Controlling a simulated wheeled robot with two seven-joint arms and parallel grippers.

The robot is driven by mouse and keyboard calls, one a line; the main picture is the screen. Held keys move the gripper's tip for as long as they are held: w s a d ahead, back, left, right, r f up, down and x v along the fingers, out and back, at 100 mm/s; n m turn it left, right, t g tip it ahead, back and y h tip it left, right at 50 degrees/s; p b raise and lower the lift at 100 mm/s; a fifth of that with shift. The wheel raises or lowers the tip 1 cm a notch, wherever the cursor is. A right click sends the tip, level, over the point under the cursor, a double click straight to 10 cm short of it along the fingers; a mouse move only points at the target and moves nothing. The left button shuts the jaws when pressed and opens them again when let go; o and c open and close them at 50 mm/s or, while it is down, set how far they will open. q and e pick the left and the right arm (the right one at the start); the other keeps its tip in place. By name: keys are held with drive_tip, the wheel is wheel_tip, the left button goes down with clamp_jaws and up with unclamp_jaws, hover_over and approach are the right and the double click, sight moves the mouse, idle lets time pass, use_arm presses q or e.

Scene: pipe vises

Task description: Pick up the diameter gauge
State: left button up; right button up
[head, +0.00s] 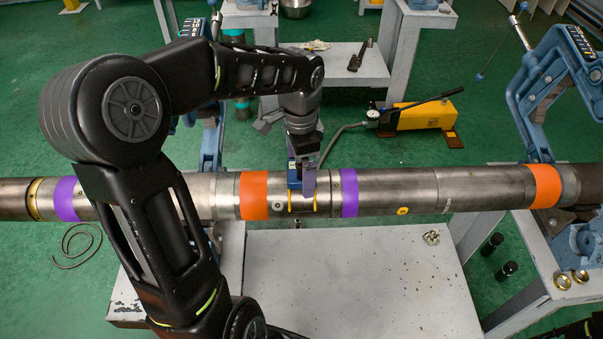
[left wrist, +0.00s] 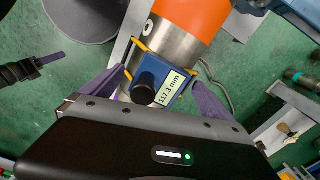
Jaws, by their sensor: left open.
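The diameter gauge (left wrist: 176,90) is a blue device with a black knob, yellow prongs and a display reading 117.3 mm. It sits on the metal pipe (head: 400,186), between an orange band and a purple band. In the head view its blue body (head: 291,174) is partly hidden by my gripper, and its yellow prongs rest against the pipe. My left gripper (left wrist: 156,84) is open, with its purple fingers on either side of the gauge. It also shows in the head view (head: 305,180), above the pipe. I cannot tell whether the fingers touch the gauge.
Blue pipe vises (head: 545,92) hold the pipe at left and right. A white table (head: 350,285) stands below it. A yellow hand pump (head: 424,115) with a hose lies behind the pipe. Brass rings (head: 563,281) and black cylinders (head: 492,244) are at right.

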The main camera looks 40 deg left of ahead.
idle(0.6)
use_arm(q)
drive_tip(key=c, duration=1.9)
drive_tip(key=shift+c, duration=0.6)
drive_tip(key=shift+r, duration=0.1)
drive_tip(key=shift+c, duration=0.5)
wheel_tip(320, 180, up, 10)
drive_tip(key=shift+f+b, duration=0.1)
drive_tip(key=shift+b, duration=0.35)
clamp_jaws()
